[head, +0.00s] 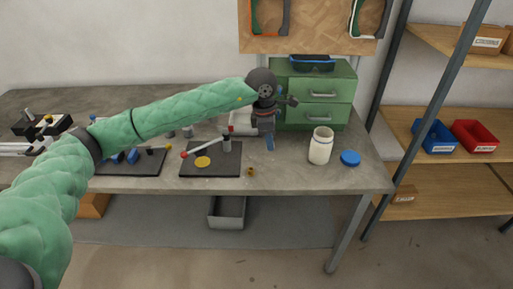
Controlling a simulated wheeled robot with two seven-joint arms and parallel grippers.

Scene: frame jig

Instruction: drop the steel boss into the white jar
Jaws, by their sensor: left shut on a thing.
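The white jar (320,147) stands upright and open on the workbench, right of the middle. My left gripper (269,143) points down over the bench, left of the jar and apart from it. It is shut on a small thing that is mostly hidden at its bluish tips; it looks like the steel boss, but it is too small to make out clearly. My right gripper is not in view.
A green drawer cabinet (318,96) stands behind. A dark plate (211,170) with a yellow disc and a grey cylinder (227,145) lies left. A small brass piece (251,171) lies near the front edge.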

